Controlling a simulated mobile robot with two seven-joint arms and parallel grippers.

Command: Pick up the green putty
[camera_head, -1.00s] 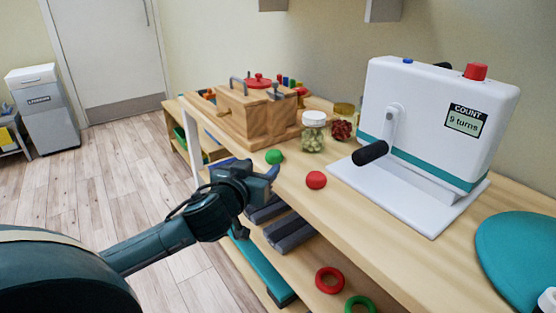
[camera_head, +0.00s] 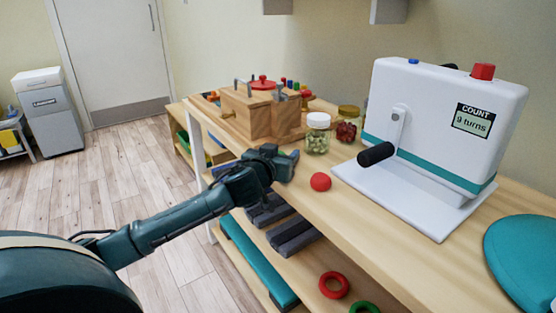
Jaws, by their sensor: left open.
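The green putty does not show now; my left gripper (camera_head: 287,162) covers the spot on the wooden worktop (camera_head: 370,212) where it lay. My left gripper reaches in from the left over the worktop's front edge, and its jaws are open. Whether the putty is between the fingers is hidden. A round red putty ball (camera_head: 320,182) lies on the worktop just right of the gripper, apart from it. My right gripper is not in view.
Behind the gripper stand a jar with a white lid (camera_head: 317,133), a jar of red pieces (camera_head: 347,124) and a wooden box (camera_head: 259,112). A white crank machine (camera_head: 440,112) stands to the right. A red ring (camera_head: 333,285) lies on the shelf below.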

